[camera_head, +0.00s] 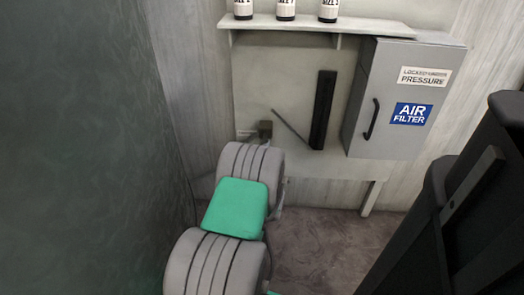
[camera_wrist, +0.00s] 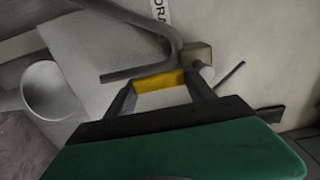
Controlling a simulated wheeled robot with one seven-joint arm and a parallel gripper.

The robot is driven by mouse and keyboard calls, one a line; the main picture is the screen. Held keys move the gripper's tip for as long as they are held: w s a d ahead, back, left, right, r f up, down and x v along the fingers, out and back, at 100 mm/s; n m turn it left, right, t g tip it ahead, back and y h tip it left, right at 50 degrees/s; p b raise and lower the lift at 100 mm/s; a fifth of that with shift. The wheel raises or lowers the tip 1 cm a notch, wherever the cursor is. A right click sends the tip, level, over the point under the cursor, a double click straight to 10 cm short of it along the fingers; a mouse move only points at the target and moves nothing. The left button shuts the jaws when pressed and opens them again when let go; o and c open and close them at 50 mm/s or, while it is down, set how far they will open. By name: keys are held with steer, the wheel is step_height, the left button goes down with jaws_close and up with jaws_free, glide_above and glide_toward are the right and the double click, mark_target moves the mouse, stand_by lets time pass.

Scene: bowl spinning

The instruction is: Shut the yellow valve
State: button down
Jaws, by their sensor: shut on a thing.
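The yellow valve (camera_wrist: 158,80) shows in the wrist view as a short yellow piece, with its ends between my two fingertips. My gripper (camera_wrist: 160,86) is shut on it, one dark finger on each side. A grey bent bar (camera_wrist: 172,38) runs just above the yellow piece, and a brownish block with a round knob (camera_wrist: 197,58) lies at its upper right. In the head view my own arm hides the yellow piece and the gripper. A small dark block (camera_head: 265,129) on the wall panel shows just above the arm there.
A grey air filter cabinet (camera_head: 390,98) with a black handle hangs at the right. A black vertical bar (camera_head: 322,110) and a thin slanted rod (camera_head: 289,126) are on the panel. A shelf (camera_head: 300,23) holds 3 bottles. Floor (camera_head: 320,240) is clear right of my arm.

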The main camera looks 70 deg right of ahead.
steer(key=shift+w+m, duration=0.15)
steer(key=shift+m, duration=0.15)
steer(key=shift+c, duration=1.6)
jaws_free()
steer(key=v, duration=0.8)
steer(key=shift+b, duration=0.3)
steer(key=shift+d+r, duration=0.1)
steer(key=shift+d, duration=0.05)
